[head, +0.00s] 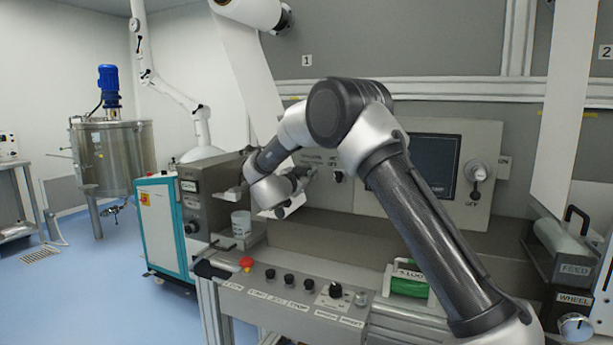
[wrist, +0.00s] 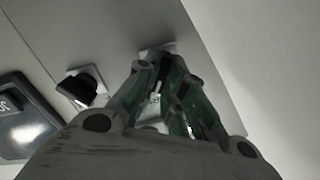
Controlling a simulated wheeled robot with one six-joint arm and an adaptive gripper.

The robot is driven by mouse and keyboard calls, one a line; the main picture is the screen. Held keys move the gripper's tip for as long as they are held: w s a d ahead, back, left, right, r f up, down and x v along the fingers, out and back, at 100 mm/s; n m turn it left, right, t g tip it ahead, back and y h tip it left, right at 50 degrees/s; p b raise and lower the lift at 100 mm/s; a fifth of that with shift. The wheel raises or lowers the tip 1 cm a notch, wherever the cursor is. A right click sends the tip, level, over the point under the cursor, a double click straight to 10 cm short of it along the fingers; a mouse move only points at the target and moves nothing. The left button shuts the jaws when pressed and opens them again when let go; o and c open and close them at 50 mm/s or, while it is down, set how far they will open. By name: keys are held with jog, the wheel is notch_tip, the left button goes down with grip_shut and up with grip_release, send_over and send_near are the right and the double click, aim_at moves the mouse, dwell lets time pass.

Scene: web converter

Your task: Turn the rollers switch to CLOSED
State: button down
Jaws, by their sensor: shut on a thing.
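My gripper (wrist: 160,72) is shut at a small square plate (wrist: 166,46) on the grey panel, around what appears to be the rollers switch. The fingers hide the knob, so its setting cannot be read. In the head view my gripper (head: 308,174) reaches the panel (head: 349,197) at its left part, under a small label too blurred to read. A second black knob (head: 338,175) sits just right of it in the head view; it also shows left of the fingers in the wrist view (wrist: 80,88), apart from them.
A dark screen (head: 434,163) and a larger switch (head: 475,172) are further right on the panel. A console with a red button (head: 246,263) and black knobs stands in front. A white web hangs behind.

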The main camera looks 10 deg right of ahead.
jog(key=c, duration=1.5)
grip_release()
jog(key=v, duration=1.2)
